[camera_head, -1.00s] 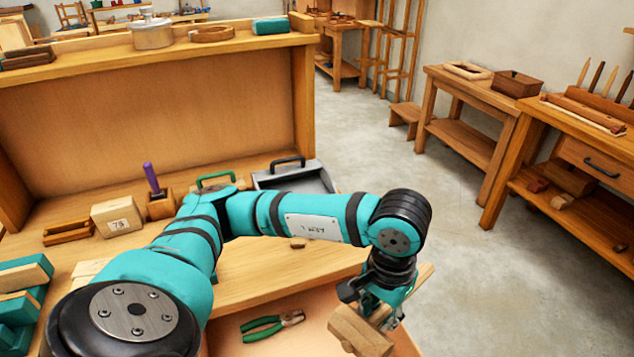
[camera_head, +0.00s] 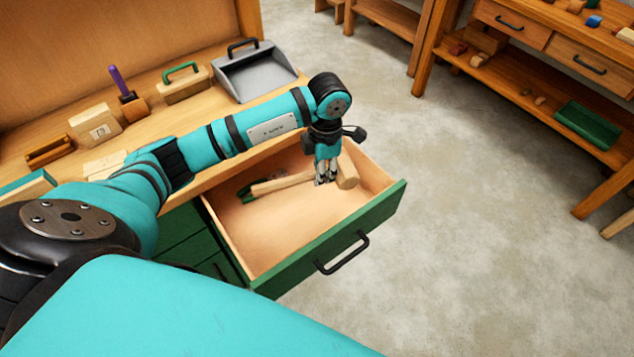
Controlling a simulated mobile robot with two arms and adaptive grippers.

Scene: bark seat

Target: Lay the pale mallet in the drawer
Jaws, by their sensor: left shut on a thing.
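The pale mallet (camera_head: 283,184) is in or just above the open drawer (camera_head: 285,222), its handle pointing left and its blocky head at the right. My left gripper (camera_head: 326,180) points down and is shut on the mallet's handle close to the head. I cannot tell whether the mallet touches the drawer floor. The drawer has a green front with a black handle and is pulled well out. My right gripper is not in view.
On the bench stand a grey dustpan (camera_head: 255,76), a green-handled block (camera_head: 183,86) and a purple-handled tool (camera_head: 119,82). The drawer's front half is clear. Open floor lies to the right.

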